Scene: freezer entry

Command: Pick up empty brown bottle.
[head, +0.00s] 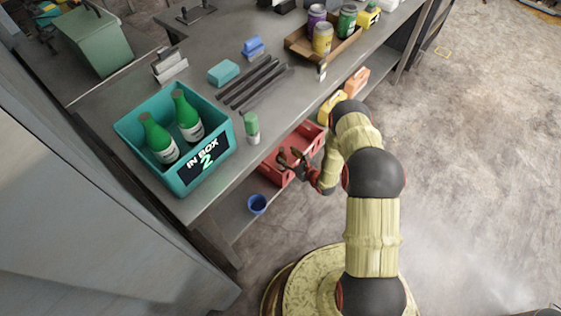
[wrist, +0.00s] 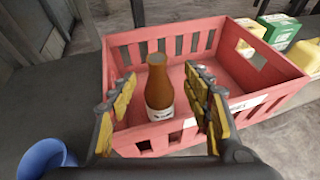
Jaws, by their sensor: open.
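The brown bottle (wrist: 159,88) shows in the wrist view, upright in the front left part of a red crate (wrist: 122,40), with a white label near its base. It appears between the open fingers of my gripper (wrist: 163,100), with gaps on both sides. I cannot tell how far ahead of the fingertips it stands. In the head view my gripper (head: 291,157) is over the red crate (head: 285,164) on the lower shelf. I cannot make out the brown bottle in the head view.
A blue cup (head: 257,204) stands left of the crate; the wrist view shows it too (wrist: 45,160). Yellow and green boxes (wrist: 270,32) lie beyond the crate. The tabletop above holds a teal box (head: 130,130) with green bottles and a green-and-white bottle (head: 252,128) near its edge.

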